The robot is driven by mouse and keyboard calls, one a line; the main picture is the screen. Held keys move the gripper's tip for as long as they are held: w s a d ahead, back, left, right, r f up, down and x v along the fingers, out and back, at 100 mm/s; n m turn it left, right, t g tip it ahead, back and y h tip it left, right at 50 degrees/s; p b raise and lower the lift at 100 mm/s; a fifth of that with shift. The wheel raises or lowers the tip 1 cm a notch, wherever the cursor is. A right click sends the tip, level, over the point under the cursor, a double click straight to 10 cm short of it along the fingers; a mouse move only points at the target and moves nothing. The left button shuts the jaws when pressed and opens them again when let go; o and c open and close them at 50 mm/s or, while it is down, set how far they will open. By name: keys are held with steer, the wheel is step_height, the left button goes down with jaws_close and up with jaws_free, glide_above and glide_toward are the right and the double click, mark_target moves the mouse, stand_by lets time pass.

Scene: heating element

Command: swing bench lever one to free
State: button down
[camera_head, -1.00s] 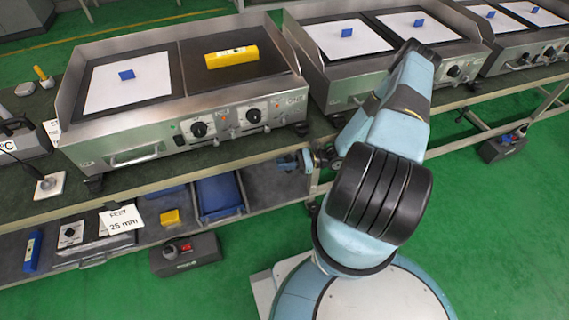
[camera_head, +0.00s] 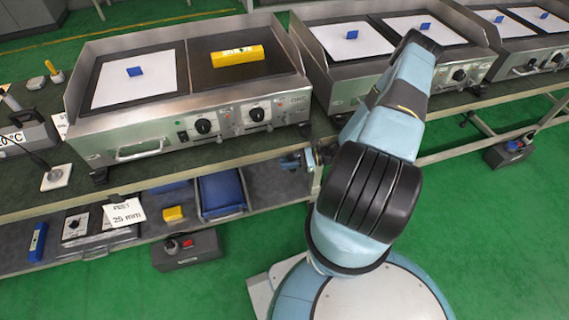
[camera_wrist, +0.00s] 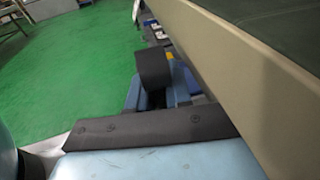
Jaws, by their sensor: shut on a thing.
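My gripper (camera_head: 291,161) is at the front edge of the bench (camera_head: 225,160), below the right end of the nearest griddle. It is small and partly hidden by my wrist in the head view. In the wrist view my gripper (camera_wrist: 158,92) shows as blue parts beside the beige bench rail (camera_wrist: 245,85), with a dark block between or in front of them. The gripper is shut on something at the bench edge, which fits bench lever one. The lever's shape and angle cannot be made out.
The nearest griddle (camera_head: 150,148) stands on the bench, with a yellow block (camera_head: 237,56) on its right plate. The lower shelf holds a blue tray (camera_head: 221,193) and a yellow block (camera_head: 173,214). A grey box (camera_head: 188,250) lies on the green floor.

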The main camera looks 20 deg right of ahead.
steer(key=shift+d, duration=0.1)
steer(key=c, duration=1.1)
jaws_free()
steer(key=v, duration=1.3)
steer(key=shift+s+d+r, duration=0.1)
steer(key=shift+d, duration=0.2)
steer(key=shift+c, duration=0.2)
